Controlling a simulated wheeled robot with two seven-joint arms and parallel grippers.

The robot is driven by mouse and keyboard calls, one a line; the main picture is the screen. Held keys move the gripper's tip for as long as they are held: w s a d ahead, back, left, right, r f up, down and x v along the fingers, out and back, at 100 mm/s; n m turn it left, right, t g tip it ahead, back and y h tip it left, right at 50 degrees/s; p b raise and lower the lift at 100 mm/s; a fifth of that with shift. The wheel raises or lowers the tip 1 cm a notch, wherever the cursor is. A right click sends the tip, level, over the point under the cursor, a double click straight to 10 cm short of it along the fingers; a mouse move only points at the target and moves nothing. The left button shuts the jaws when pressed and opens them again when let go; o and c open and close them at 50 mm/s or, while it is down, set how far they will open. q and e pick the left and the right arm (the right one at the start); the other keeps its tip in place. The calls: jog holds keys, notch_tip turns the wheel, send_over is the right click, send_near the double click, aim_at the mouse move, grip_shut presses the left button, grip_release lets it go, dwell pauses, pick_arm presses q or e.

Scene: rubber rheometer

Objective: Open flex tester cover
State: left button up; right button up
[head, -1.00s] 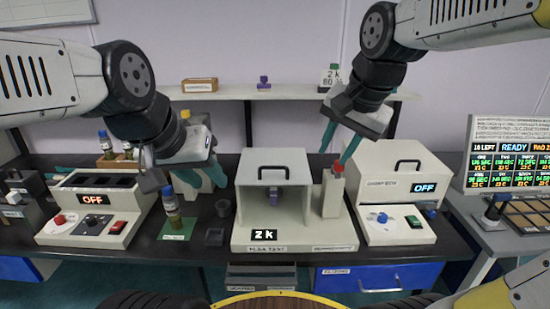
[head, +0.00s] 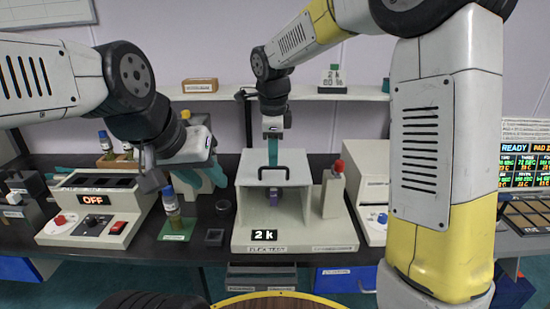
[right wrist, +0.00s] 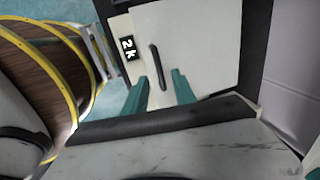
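The flex tester (head: 325,237) stands in the middle of the bench, a pale box marked "2 k". Its cover (head: 253,170) is down, with a black handle (head: 280,165) on top; a purple piece (head: 273,193) shows inside. My right gripper (head: 272,155) is over the cover, fingers pointing down. In the right wrist view its two teal fingers (right wrist: 163,90) are apart and empty, with the handle (right wrist: 157,67) lying just beyond and between their tips. Contact cannot be told. My left gripper (head: 203,180) hangs open left of the tester, near a bottle on a green pad.
A red-knobbed post (head: 332,193) rises at the tester's right side. A heater marked OFF (head: 95,210) stands left. A small dark cup (head: 214,237) sits between. My right arm covers much of the right-hand machine (head: 372,185). A shelf (head: 340,95) runs behind.

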jog(key=shift+w+f, duration=0.15)
jog(key=shift+f, duration=0.7)
jog(key=shift+w+f, duration=0.15)
jog(key=shift+f, duration=0.65)
jog(key=shift+c, duration=0.3)
grip_shut()
